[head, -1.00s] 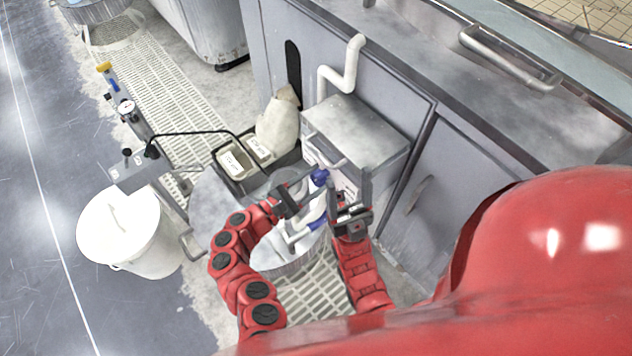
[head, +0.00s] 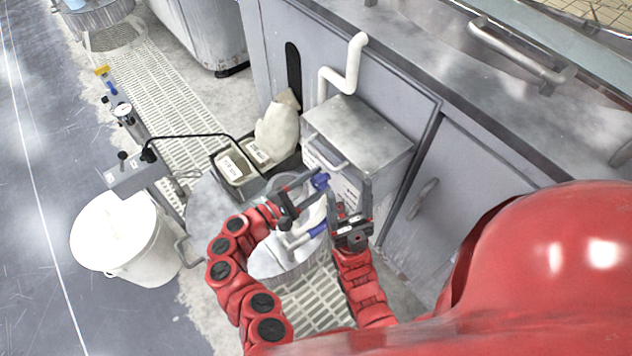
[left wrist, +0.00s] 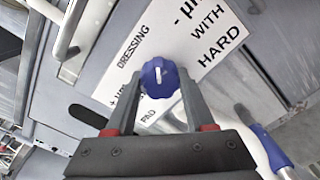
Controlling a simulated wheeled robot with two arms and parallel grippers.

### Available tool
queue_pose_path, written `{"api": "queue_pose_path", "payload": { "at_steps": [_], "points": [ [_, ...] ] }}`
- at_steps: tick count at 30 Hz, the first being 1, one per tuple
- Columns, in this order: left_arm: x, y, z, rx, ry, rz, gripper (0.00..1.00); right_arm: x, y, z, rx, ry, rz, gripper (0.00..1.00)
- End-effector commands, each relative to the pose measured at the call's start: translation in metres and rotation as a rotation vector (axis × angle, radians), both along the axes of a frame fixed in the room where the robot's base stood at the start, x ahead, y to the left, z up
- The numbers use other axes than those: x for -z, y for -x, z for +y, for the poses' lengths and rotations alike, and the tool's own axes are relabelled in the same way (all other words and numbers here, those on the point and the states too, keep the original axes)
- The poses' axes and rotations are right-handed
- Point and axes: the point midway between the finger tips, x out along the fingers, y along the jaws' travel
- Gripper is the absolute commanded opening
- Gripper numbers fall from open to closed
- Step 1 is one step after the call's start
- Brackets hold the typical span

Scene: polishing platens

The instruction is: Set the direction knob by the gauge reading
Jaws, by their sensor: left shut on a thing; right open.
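The blue direction knob (head: 321,180) is on the front of the grey box under the bench. In the left wrist view the knob (left wrist: 160,78) has a white mark running nearly straight up the picture. My left gripper (head: 310,184) is shut on the knob, one finger on each side. A placard (left wrist: 205,42) behind it reads "DRESSING", "WITH HARD" and "PAD", with + and − µm lines partly hidden. The dial gauge (head: 124,110) is at the left on a bar; its reading is too small to tell. My right gripper (head: 350,203) is open and empty, right of the knob.
A round platen (head: 275,262) with a white pipe and blue handle lies below the grippers. A tray with labelled blocks (head: 236,166) and a pale sack (head: 277,130) sit left of the grey box (head: 357,130).

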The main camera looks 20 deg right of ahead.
Motion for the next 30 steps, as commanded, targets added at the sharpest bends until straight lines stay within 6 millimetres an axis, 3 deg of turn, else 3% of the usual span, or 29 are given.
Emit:
{"api": "queue_pose_path", "payload": {
  "at_steps": [4,5,10,23,26,30],
  "points": [
    [0.001,0.000,0.000,0.001,-0.002,0.000,0.00,0.000,0.000,0.000,0.000,0.000,0.000,0.65],
    [0.001,0.000,0.000,0.001,-0.002,0.000,0.56,0.000,0.000,0.000,0.000,0.000,0.000,0.65],
    [0.001,0.000,0.000,0.001,-0.001,0.000,0.84,0.000,0.000,0.000,0.000,0.000,0.000,0.65],
    [0.000,0.000,0.001,-0.001,0.000,0.001,0.84,0.000,0.000,0.000,0.000,0.000,0.000,0.65],
    [0.000,0.002,0.008,-0.001,0.000,0.001,0.84,0.000,0.000,0.000,0.000,0.000,0.000,0.65],
    [0.001,0.010,0.030,-0.006,-0.002,0.003,0.84,0.001,0.000,0.000,0.000,0.000,0.000,0.65]
  ]
}}
